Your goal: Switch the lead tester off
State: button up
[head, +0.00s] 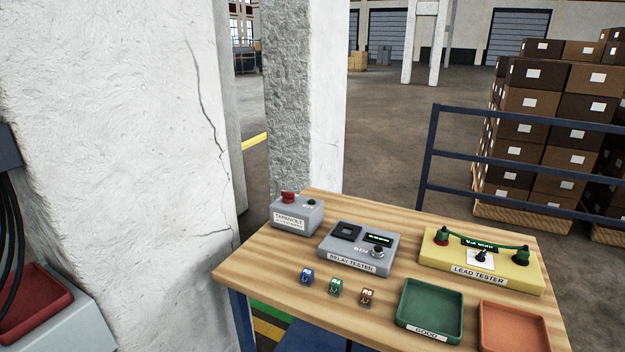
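The lead tester (480,261) is a yellow box at the back right of the wooden table, with a "LEAD TESTER" label on its front. A black knob (481,257) sits on a white plate at its middle. Its small display (480,244) is lit with green characters too small to read surely. A green lead (500,246) runs across the top between the posts at its two ends; a red post (441,238) shows at the left. My gripper is not in view.
The table (270,255) also holds a grey relay tester (359,247), a grey box with a red button (297,214), three small relays (335,287), a green tray (430,311) and an orange tray (513,328). A pillar (305,100) and a blue railing (520,117) stand behind.

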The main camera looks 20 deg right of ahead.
aim_at(480, 257)
jog(key=z, duration=1.05)
